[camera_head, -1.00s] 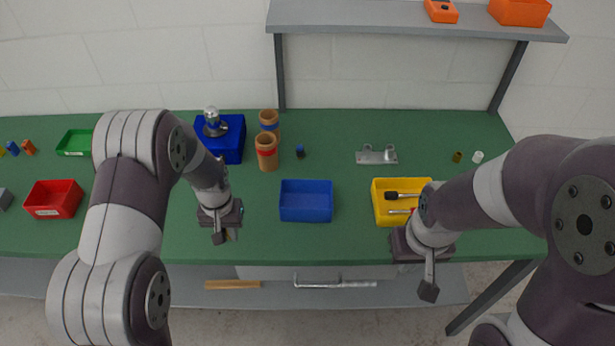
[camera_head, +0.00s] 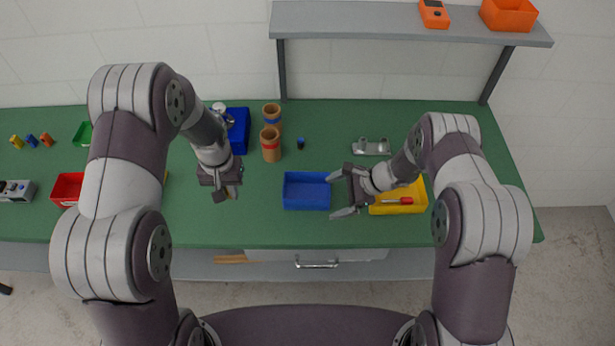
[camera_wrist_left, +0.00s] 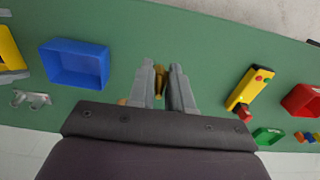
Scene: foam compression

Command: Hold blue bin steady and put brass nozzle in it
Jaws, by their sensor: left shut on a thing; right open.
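The open blue bin (camera_head: 307,191) stands upright on the green table near its front edge; it also shows in the left wrist view (camera_wrist_left: 76,66). My left gripper (camera_head: 227,194) is left of the bin, apart from it. In the left wrist view its fingers (camera_wrist_left: 161,88) are shut on the brass nozzle (camera_wrist_left: 159,82), a small yellowish piece largely hidden between them. My right gripper (camera_head: 339,194) is open and empty just right of the bin, its fingers pointing left towards the bin's right wall. Whether they touch it I cannot tell.
A yellow bin (camera_head: 421,204) with a red-handled tool is partly behind my right forearm. Brown cups (camera_head: 271,146), a second blue bin (camera_head: 238,132) and a metal bracket (camera_head: 371,147) stand further back. The table between my left gripper and the bin is clear.

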